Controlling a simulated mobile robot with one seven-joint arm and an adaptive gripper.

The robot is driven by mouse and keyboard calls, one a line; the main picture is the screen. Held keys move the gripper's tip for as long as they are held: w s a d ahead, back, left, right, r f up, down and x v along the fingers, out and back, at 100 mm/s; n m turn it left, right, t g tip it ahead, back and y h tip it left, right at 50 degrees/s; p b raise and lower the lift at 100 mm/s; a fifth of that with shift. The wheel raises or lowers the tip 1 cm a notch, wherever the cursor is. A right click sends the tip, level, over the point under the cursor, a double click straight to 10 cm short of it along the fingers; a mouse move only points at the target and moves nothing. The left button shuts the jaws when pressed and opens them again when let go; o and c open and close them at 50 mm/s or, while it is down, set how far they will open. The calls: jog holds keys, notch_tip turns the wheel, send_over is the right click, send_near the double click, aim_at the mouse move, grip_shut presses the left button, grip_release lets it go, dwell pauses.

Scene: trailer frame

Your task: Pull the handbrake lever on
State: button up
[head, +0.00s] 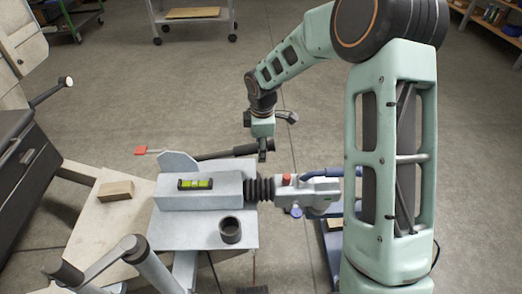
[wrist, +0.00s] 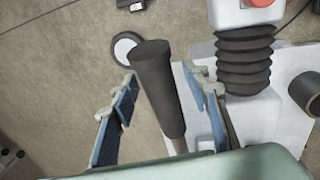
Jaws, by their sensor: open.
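The handbrake lever (head: 225,153) has a thick black grip and lies low, nearly level, behind the grey trailer frame (head: 245,190) in the head view. Its grip end points right, toward my gripper (head: 263,154). In the wrist view the black grip (wrist: 158,85) runs between the two blue-padded fingers of my gripper (wrist: 160,77). The fingers are open, with a gap on the left of the grip and a smaller one on the right. The lever's lower end is partly hidden by my gripper's body.
A black bellows (head: 260,189) and coupling head (head: 318,190) with a red button lie right of the lever. A spirit level (head: 195,184) and a dark ring (head: 230,230) sit on the frame. A wood block (head: 115,190) lies left. Open floor is behind.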

jog(key=shift+f, duration=0.15)
jog(key=shift+c, duration=0.4)
grip_shut()
jog(key=shift+a+r+p, duration=0.15)
jog(key=shift+r+p, duration=0.2)
jog(key=shift+r, duration=0.25)
jog(key=a+r+n+h+p, duration=0.1)
jog(key=a+r+h+p, duration=0.9)
jog(key=a+r+p, duration=0.5)
jog(key=shift+r+p, duration=0.9)
jog(key=shift+r, duration=1)
jog(key=shift+a, duration=0.15)
